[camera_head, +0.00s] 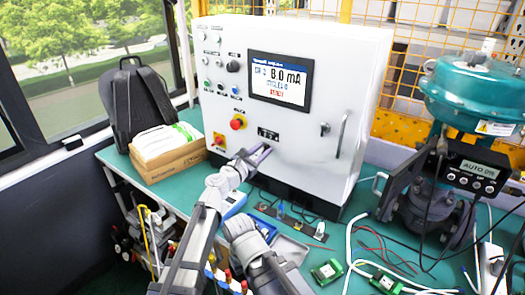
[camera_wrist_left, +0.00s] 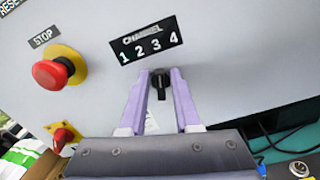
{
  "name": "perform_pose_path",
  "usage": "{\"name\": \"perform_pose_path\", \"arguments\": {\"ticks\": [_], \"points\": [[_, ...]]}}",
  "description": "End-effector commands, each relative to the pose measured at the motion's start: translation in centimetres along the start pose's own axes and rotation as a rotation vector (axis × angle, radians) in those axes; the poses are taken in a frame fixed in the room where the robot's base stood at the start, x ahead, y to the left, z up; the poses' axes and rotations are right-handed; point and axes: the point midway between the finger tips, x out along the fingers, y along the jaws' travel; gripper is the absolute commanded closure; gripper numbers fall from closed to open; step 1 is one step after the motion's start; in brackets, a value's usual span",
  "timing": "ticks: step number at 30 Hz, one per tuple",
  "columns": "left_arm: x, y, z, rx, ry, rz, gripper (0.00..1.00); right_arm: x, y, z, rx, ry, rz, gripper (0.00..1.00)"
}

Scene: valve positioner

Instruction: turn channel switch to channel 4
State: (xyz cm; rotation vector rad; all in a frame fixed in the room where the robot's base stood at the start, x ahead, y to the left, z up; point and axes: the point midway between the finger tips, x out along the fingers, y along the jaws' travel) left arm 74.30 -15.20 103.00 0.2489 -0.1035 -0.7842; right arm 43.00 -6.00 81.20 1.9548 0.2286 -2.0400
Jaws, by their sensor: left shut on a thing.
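The channel switch is a small black knob (camera_wrist_left: 160,84) on the grey-white panel, just below a black label (camera_wrist_left: 146,41) reading CHANNEL 1 2 3 4. My left gripper (camera_wrist_left: 161,78) has its two purple fingers on either side of the knob and is shut on it. The knob looks roughly upright in the left wrist view; which number it points to is unclear. In the head view my left gripper (camera_head: 262,153) reaches the lower middle of the control cabinet (camera_head: 300,150), hiding the knob below the label (camera_head: 268,133). The screen (camera_head: 281,80) reads 8.0 mA.
A red stop button (camera_head: 238,122) is left of the label. A red-and-yellow switch (camera_head: 218,139) sits lower left. A cabinet handle (camera_head: 342,135) is at the right. The valve assembly (camera_head: 425,205) stands farther right. Tools and cables lie on the green table (camera_head: 345,215).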

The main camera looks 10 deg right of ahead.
Motion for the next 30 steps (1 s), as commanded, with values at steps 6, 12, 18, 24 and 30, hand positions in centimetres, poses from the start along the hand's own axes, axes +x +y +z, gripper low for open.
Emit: {"name": "perform_pose_path", "arguments": {"ticks": [6,12,18,24,30], "points": [[-0.01,-0.08,-0.01,0.049,0.000,0.000,1.00,0.03,0.00,0.00,0.000,0.000,0.000,1.00],[-0.02,-0.24,-0.04,0.174,0.000,0.000,1.00,0.10,-0.01,-0.01,0.000,0.000,0.000,1.00],[-0.01,-0.40,-0.09,0.315,0.000,0.000,1.00,0.18,-0.02,-0.01,0.000,0.000,0.000,1.00],[-0.01,-0.53,-0.13,0.431,0.000,0.000,1.00,0.26,-0.02,-0.02,0.000,0.000,0.000,1.00],[-0.01,-0.61,-0.16,0.505,0.000,0.000,1.00,0.31,-0.03,-0.02,0.000,0.000,0.000,1.00]]}}
